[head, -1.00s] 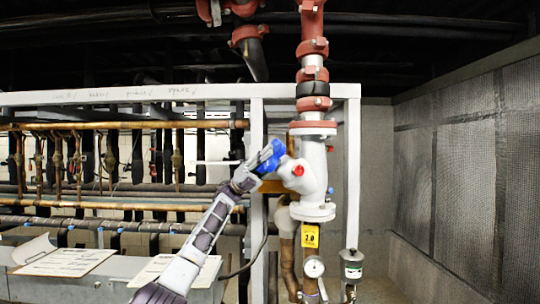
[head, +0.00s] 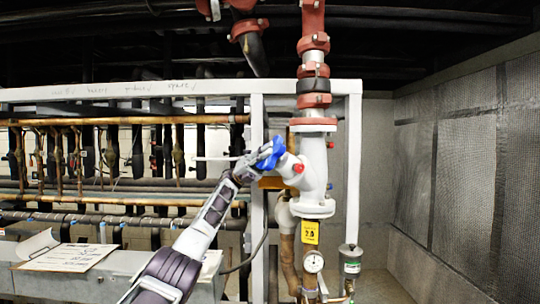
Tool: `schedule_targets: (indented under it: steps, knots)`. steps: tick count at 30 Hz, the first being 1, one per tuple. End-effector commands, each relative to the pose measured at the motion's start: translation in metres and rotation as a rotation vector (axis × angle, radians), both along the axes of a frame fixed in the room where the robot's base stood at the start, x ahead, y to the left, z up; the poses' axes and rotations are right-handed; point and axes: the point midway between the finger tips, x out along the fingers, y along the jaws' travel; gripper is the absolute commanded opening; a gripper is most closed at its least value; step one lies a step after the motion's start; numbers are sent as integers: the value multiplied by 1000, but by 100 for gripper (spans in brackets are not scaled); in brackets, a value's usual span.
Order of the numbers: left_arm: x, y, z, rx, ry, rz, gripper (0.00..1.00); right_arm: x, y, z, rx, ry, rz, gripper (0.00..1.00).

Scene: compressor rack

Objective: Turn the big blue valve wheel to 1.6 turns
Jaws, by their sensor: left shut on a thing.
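The big blue valve wheel (head: 272,152) sits on the angled stem of the white valve body (head: 315,172), in the middle of the head view. My left gripper (head: 258,160) is at the wheel's left side and is shut on it. The fingers overlap the wheel and hide part of its rim. A yellow tag (head: 310,232) reading 2.0 hangs below the valve. My right gripper is not in view.
A white frame post (head: 257,200) stands just behind my left arm, and another is right of the valve. A pressure gauge (head: 313,262) sits below the tag. Papers (head: 68,258) lie on a grey box at lower left. The right side by the wall panel is open.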

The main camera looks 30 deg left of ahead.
Motion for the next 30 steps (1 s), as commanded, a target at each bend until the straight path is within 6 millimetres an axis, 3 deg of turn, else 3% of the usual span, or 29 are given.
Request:
schedule_targets:
  steps: [17, 18, 20, 30]
  knots:
    - [0, -1, -3, 13, -3, -9, 0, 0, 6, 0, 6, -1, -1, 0]
    - [1, -1, -3, 13, -3, -9, 22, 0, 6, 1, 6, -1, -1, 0]
    - [1, -1, -3, 13, -3, -8, 29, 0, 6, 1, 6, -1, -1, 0]
    - [0, 0, -1, 10, -4, -7, 29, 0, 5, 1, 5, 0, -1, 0]
